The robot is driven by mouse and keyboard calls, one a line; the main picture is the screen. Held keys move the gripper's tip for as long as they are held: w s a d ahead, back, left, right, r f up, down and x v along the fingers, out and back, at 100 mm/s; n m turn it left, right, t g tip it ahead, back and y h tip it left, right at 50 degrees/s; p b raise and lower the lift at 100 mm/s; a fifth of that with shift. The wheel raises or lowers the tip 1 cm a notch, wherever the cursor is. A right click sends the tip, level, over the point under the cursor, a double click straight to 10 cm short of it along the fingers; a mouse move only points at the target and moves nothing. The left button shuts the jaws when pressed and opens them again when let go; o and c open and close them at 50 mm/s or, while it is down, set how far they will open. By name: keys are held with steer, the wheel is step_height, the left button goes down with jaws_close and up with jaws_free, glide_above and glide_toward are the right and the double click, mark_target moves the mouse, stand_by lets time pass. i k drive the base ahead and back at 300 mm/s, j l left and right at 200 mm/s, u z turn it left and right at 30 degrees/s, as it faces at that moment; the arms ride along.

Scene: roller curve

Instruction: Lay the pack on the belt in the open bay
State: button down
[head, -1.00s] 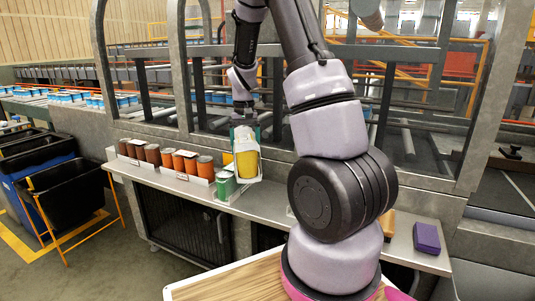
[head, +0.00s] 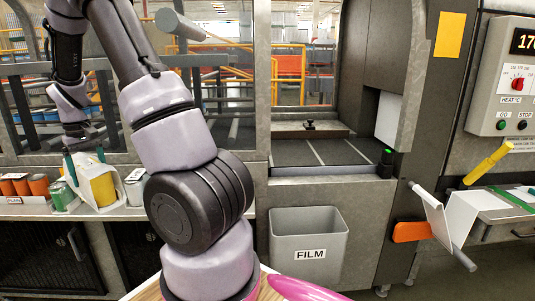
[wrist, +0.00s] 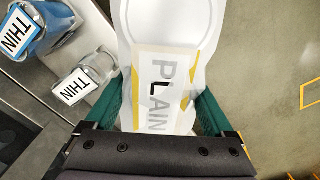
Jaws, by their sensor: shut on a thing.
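My gripper (wrist: 155,112) is shut on the pack (wrist: 168,40), a white pouch with yellow parts and the word PLAIN. Its green fingers lie on either side of the pack in the wrist view. In the head view the pack (head: 104,190) hangs at the left below my gripper (head: 84,160), in front of the shelf. The open bay, right of centre in the head view, has a dark belt (head: 318,152) with pale lines across it. The visible part of the belt is bare, and the pack is well to its left.
Cans (head: 38,186) stand along the shelf at the left. Two containers marked THIN (wrist: 85,82) are close to the pack. A grey FILM bin (head: 308,232) stands below the bay. A post with a green light (head: 387,160) stands at its right front corner.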

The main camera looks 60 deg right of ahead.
mark_target(325, 155)
steer(key=k+z, duration=0.2)
steer(key=z, duration=0.3)
steer(key=k+l+z, duration=0.1)
steer(key=z, duration=0.35)
steer(key=i+z, duration=0.2)
steer(key=z, duration=0.2)
steer(key=i+z, duration=0.25)
steer(key=z, duration=0.2)
steer(key=i, duration=0.25)
